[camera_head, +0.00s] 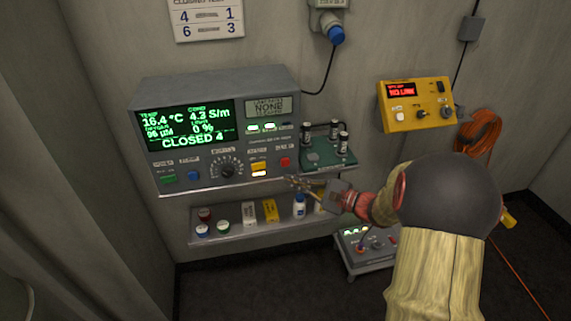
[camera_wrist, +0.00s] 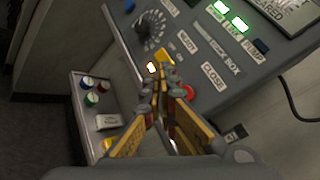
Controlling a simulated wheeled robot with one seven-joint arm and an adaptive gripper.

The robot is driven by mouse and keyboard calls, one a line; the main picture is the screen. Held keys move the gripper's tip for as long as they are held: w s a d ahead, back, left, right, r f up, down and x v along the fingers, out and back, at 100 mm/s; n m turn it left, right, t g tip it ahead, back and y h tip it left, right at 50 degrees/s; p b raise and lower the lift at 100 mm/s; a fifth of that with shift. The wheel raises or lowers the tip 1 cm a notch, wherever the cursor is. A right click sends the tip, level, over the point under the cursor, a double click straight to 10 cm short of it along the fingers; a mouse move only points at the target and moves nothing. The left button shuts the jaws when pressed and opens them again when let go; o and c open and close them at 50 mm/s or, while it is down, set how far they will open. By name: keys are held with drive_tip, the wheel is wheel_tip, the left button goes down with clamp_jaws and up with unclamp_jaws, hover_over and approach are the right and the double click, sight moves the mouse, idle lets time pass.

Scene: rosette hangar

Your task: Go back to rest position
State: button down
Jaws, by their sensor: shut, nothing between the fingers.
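My gripper (camera_head: 302,186) is shut and empty in the head view, just in front of the lower right part of a grey control box (camera_head: 215,78). In the wrist view the fingertips (camera_wrist: 165,92) meet near the box's lit yellow switch (camera_wrist: 166,56) and red button (camera_wrist: 187,92). I cannot tell whether they touch the panel. The box's green screen (camera_head: 188,124) reads CLOSED 4 with 16.4 °C and 4.3 S/m. A small grey display (camera_head: 268,106) on it reads NONE. My arm reaches in from the lower right.
A shelf (camera_head: 240,232) with bottles and small boxes is below the control box. A green tray (camera_head: 328,157) with vials is to its right. A yellow box (camera_head: 417,104) hangs on the wall near an orange cable coil (camera_head: 478,133). A grey device (camera_head: 362,262) stands low beneath my arm.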

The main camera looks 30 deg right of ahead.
drive_tip(key=s+a+f+n+g, duration=0.2)
drive_tip(key=s+a+f+g, duration=0.3)
drive_tip(key=s+f, duration=0.15)
drive_tip(key=s+a+n+g+h, duration=0.1)
drive_tip(key=s+a+n+g, duration=0.2)
drive_tip(key=s, duration=0.3)
drive_tip(key=s+a+n+g+h, duration=0.1)
drive_tip(key=s+a+n+g, duration=0.25)
drive_tip(key=s, duration=0.25)
drive_tip(key=s+d+r+n+h+p, duration=0.1)
drive_tip(key=s+r+n+h+p, duration=0.1)
drive_tip(key=s+r+n+h, duration=0.6)
drive_tip(key=w+a+r+n+t+y, duration=0.1)
drive_tip(key=a+r+n+t, duration=0.1)
drive_tip(key=a+r, duration=0.3)
wheel_tip(320, 180, up, 3)
drive_tip(key=shift+a+f+n, duration=0.15)
drive_tip(key=shift+a+n, duration=0.1)
drive_tip(key=shift+n, duration=0.6)
